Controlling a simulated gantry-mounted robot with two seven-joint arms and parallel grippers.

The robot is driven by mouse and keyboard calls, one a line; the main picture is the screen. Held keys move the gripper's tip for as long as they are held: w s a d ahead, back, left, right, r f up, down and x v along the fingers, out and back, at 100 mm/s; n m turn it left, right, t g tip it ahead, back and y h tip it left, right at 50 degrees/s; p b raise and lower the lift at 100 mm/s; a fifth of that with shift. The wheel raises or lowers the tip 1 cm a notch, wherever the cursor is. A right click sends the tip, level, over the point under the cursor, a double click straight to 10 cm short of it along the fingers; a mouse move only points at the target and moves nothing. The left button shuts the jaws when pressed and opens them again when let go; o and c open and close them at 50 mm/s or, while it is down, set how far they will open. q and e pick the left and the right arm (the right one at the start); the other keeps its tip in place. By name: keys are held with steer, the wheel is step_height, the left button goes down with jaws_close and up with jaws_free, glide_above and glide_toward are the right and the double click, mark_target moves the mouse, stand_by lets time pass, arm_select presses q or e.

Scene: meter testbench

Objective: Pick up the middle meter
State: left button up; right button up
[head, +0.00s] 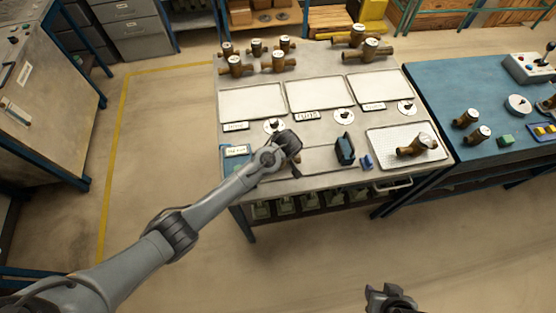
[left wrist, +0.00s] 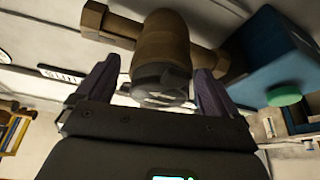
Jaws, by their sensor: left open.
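A brass-brown meter (left wrist: 165,45) with a round glass face fills the upper middle of the left wrist view, its pipe ends reaching out to both sides. My left gripper (left wrist: 157,75) is open, with one dark finger on each side of the meter's round body. Whether the fingers touch it I cannot tell. In the head view my left gripper (head: 293,150) is over the front part of the grey bench, and it and the arm hide this meter. My right gripper (head: 390,295) is at the bottom edge, away from the bench; its jaw opening is unclear.
Several other meters (head: 280,61) stand at the back of the bench. Another meter (head: 416,146) lies on a white tray (head: 437,158) at right. A dark blue block (head: 345,150) stands right of my left gripper. Three empty trays (head: 318,92) cross the middle.

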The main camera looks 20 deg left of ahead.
arm_select(q)
steer(key=c, duration=1.6)
steer(key=shift+w+r, duration=0.1)
jaws_close()
steer(key=shift+d+r, duration=0.1)
